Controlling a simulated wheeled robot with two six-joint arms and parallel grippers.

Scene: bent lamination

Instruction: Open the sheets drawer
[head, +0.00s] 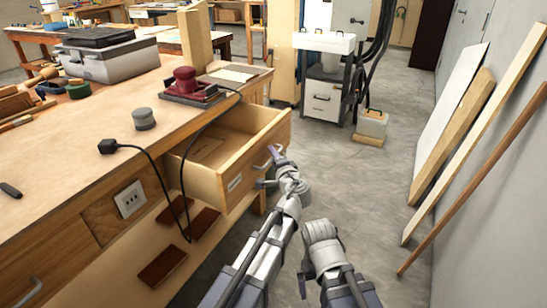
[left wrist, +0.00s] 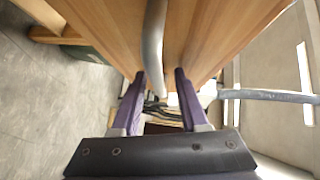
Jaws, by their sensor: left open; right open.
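My left gripper (head: 270,167) is at the drawer front, around the grey bar handle (head: 262,163). In the left wrist view the handle (left wrist: 153,45) runs between the two purple fingers of my left gripper (left wrist: 160,95), which are apart. My right gripper (head: 321,236) is lower and to the right, away from the drawer; its fingers are hard to make out.
The workbench (head: 60,190) carries a red-topped tool (head: 187,83), a grey round piece (head: 143,118) and a black plug whose cable hangs in front of the drawer. Boards lean on the right wall. A white cabinet (head: 322,100) stands behind. The floor between is clear.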

